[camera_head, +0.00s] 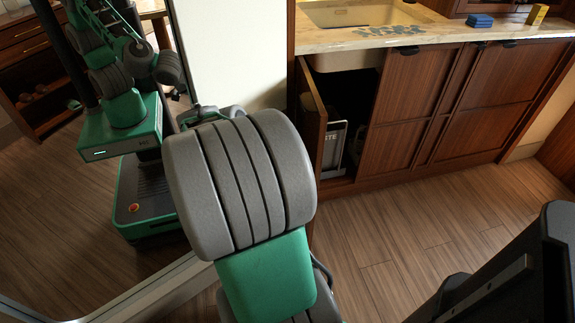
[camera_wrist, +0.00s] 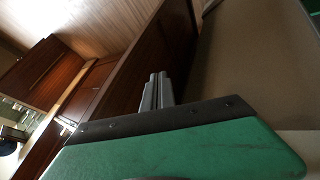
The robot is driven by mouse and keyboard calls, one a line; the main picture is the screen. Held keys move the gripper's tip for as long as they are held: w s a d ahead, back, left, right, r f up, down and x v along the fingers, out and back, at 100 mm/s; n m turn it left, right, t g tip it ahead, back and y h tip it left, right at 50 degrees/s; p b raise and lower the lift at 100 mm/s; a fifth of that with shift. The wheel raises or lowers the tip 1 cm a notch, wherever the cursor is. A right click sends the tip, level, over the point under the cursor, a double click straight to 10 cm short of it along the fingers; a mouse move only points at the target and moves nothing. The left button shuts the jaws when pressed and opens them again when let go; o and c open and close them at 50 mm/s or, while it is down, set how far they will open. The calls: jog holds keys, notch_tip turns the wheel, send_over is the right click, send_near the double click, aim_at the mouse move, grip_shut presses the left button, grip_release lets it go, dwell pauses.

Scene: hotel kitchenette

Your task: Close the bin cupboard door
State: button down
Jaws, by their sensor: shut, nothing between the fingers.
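The bin cupboard door (camera_head: 312,115) stands open at the left end of the counter, swung out toward me and seen nearly edge-on. My arm hides its lower part. Inside the open cupboard a pale bin with lettering (camera_head: 333,146) shows. In the wrist view a dark wooden panel (camera_wrist: 160,45), which looks like this door, runs diagonally just beyond my fingers. My gripper (camera_wrist: 158,77) is shut and empty, its fingertips close to that panel; I cannot tell whether they touch. In the head view my own arm hides the gripper.
The counter (camera_head: 400,38) carries a sink (camera_head: 350,14), blue items (camera_head: 480,20) and a yellow box (camera_head: 537,14). Closed cupboard fronts (camera_head: 408,85) stand right of the opening. A mirror (camera_head: 110,297) at left reflects me. Wooden floor (camera_head: 400,225) before the cupboards is clear.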

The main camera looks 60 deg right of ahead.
jog(key=s+d+f+b, duration=0.2)
jog(key=s+d+f, duration=0.2)
jog(key=d+f, duration=0.2)
jog(key=shift+d+f, duration=0.25)
jog(key=shift+d, duration=0.3)
jog(key=shift+s, duration=0.1)
